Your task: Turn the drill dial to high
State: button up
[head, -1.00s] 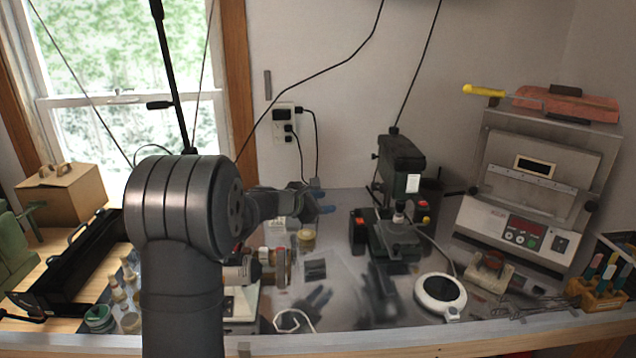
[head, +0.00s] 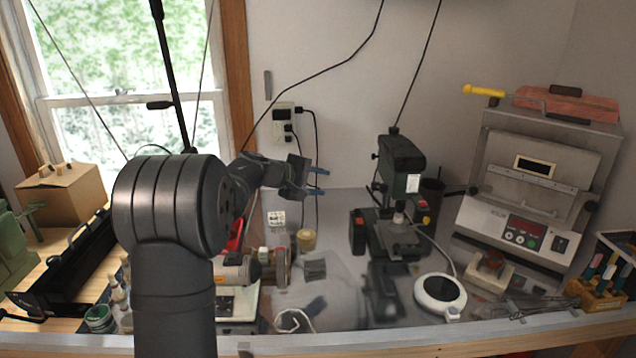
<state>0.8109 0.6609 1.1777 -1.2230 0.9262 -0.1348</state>
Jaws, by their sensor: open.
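The small drill press (head: 402,158) stands on the metal bench right of centre, with a dark green head, a pale label on its front and a red and yellow part low on its right. I cannot make out a dial on it or its setting. My gripper (head: 319,181) is open and empty, its two blue fingertips one above the other and pointing right. It is in the air left of the drill head, clearly apart from it, in front of the wall.
A furnace-like box (head: 535,190) with a red display stands right of the drill. A round white device (head: 440,292) lies in front of it. A tan jar (head: 306,239) stands below my gripper. Cables (head: 316,150) hang from the wall outlet. The air between gripper and drill looks clear.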

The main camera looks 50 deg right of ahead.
jog(key=shift+f, duration=0.1)
jog(key=n+t, duration=0.3)
jog(key=n, duration=1.5)
send_near(356, 210)
jog(key=shift+n+h, duration=0.3)
jog(key=x, duration=0.8)
jog(key=shift+f, duration=0.4)
jog(key=shift+c, duration=0.4)
grip_shut()
